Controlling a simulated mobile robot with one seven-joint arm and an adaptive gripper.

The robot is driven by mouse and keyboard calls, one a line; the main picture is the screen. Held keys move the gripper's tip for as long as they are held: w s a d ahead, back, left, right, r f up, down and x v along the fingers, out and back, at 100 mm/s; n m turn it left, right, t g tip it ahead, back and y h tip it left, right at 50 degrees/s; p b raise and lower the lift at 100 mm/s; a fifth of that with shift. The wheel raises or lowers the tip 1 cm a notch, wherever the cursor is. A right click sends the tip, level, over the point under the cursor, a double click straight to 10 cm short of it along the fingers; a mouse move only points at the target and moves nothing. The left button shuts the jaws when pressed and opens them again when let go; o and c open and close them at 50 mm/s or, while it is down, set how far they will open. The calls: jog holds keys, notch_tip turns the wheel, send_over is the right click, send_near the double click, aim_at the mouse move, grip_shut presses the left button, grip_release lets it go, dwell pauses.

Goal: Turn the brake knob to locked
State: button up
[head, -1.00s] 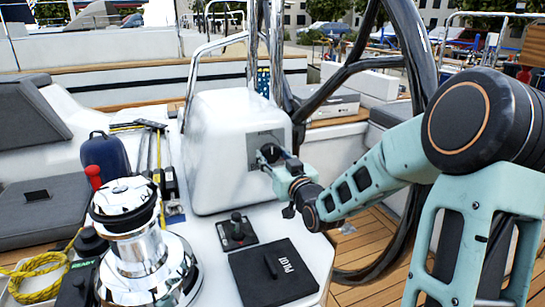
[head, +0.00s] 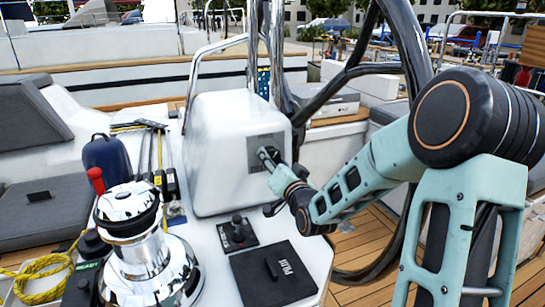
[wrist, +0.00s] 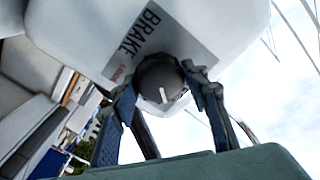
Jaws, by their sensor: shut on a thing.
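The brake knob (wrist: 160,80) is dark and round with a short white pointer line. It sits on a grey plate (wrist: 178,35) marked BRAKE, with a small red word beside the knob too blurred to read surely. The pointer line runs nearly upright in the wrist view, on the lower part of the knob; it does not clearly aim at the red word. My gripper (wrist: 158,84) has one finger on each side of the knob and is shut on it. In the head view my gripper (head: 270,160) is at the plate on the white pedestal (head: 222,150), mostly hiding the knob.
A large dark steering wheel (head: 408,225) stands close behind and right of my arm. A chrome winch (head: 140,250) stands at the left.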

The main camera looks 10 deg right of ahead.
jog(key=shift+r+m+g+p, duration=0.1)
jog(key=shift+m+g+p, duration=0.2)
jog(key=shift+m+p, duration=2.85)
jog(key=shift+m+g+p, duration=0.3)
jog(key=shift+m+p, duration=0.6)
jog(key=shift+m, duration=4.35)
jog(key=o, duration=1.2)
jog(key=shift+c, duration=0.2)
jog(key=s, duration=0.7)
jog(key=shift+s+d+r, duration=0.2)
jog(key=shift+d+r, duration=0.25)
